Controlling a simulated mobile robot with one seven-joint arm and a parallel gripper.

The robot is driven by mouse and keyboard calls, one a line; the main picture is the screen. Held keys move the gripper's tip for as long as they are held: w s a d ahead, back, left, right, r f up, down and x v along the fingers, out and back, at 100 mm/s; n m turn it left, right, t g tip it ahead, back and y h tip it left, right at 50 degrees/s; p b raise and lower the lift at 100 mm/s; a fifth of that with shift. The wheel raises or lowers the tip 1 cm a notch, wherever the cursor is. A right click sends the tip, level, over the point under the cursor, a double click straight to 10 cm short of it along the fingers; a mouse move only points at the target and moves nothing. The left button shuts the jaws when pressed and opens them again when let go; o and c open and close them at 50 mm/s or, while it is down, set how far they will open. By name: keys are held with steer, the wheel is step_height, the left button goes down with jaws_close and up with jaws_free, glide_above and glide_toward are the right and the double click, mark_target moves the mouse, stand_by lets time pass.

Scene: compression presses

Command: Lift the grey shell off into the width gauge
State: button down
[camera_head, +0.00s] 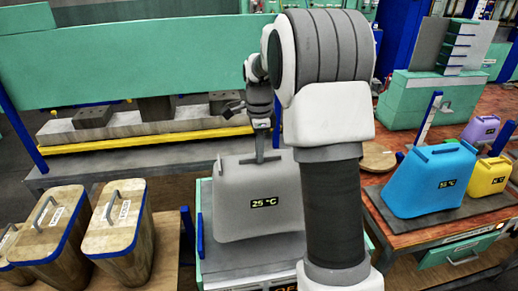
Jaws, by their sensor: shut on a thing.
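The grey shell (232,210) carries a black "25 °C" label and is in the middle of the head view. My gripper (262,150) is above it, shut on the upright handle at its top; my arm hides part of the grip and the shell's right side. The shell is upright over a grey plate on a green stand (215,279) with blue posts at its left. I cannot tell whether its bottom touches the plate. I cannot tell for certain which thing is the width gauge.
Blue (430,185) and yellow (489,176) shells stand on a dark mat on the right table, a purple one (481,128) behind. Several wooden boxes with handles (120,220) stand at left. A green press beam (130,62) crosses the back.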

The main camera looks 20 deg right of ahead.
steer(key=shift+f, duration=0.1)
steer(key=shift+f+b, duration=2.15)
steer(key=shift+f, duration=0.65)
steer(key=shift+f+b, duration=0.4)
steer(key=shift+f, duration=0.25)
steer(key=c, duration=0.9)
jaws_free()
step_height(320, 180, up, 18)
steer(key=p, duration=0.1)
glide_above(260, 168)
steer(key=w, duration=0.2)
steer(key=shift+w+d+f, duration=0.2)
steer(key=shift+d, duration=0.2)
